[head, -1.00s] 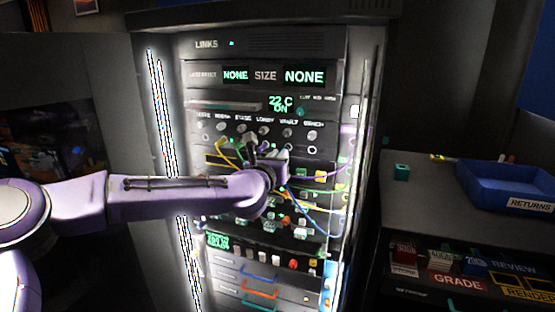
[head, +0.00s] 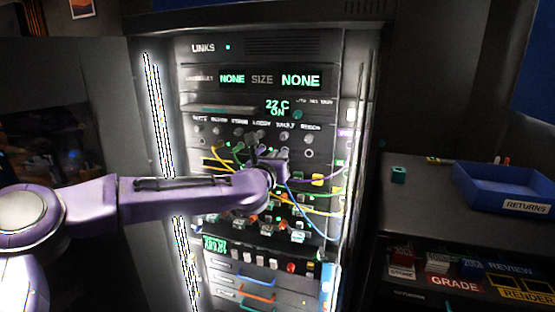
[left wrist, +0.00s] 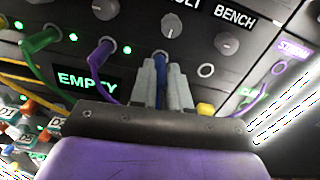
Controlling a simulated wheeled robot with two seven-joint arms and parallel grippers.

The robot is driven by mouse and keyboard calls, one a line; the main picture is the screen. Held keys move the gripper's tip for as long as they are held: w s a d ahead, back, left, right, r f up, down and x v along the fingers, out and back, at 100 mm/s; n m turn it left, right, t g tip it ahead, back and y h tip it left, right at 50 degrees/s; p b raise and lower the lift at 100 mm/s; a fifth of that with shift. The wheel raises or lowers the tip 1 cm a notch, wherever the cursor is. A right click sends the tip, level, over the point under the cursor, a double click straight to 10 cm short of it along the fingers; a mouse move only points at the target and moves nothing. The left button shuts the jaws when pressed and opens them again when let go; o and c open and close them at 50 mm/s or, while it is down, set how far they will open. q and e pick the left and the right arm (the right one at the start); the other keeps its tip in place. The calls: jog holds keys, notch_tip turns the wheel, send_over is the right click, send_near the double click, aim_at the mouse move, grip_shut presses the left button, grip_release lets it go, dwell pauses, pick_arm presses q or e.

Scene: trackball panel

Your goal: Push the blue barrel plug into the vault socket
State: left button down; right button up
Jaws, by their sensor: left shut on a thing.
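The blue barrel plug (left wrist: 160,62) shows in the left wrist view between the two grey fingers of my left gripper (left wrist: 162,75), which is shut on it. The plug's tip points at the dark panel just below the knob of the VAULT column (left wrist: 171,25). The vault socket is hidden behind the plug and fingers, so I cannot tell how deep the tip sits. In the head view my left gripper (head: 268,155) is in front of the link panel (head: 215,150), under the row of knobs. My right gripper is in neither view.
The bare BENCH socket (left wrist: 205,70) is right of the plug. Purple (left wrist: 102,60) and green (left wrist: 38,45) cables enter the panel to the left. A blue cable (head: 312,218) hangs lower right among yellow and purple ones. A blue returns tray (head: 505,185) stands on the counter at right.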

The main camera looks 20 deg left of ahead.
pick_arm(q)
jog(key=shift+w, duration=0.7)
jog(key=c, duration=1)
grip_release()
jog(key=shift+w, duration=0.1)
jog(key=s+b, duration=0.3)
jog(key=s, duration=0.7)
jog(key=shift+s+a+f, duration=0.1)
jog(key=shift+s, duration=0.2)
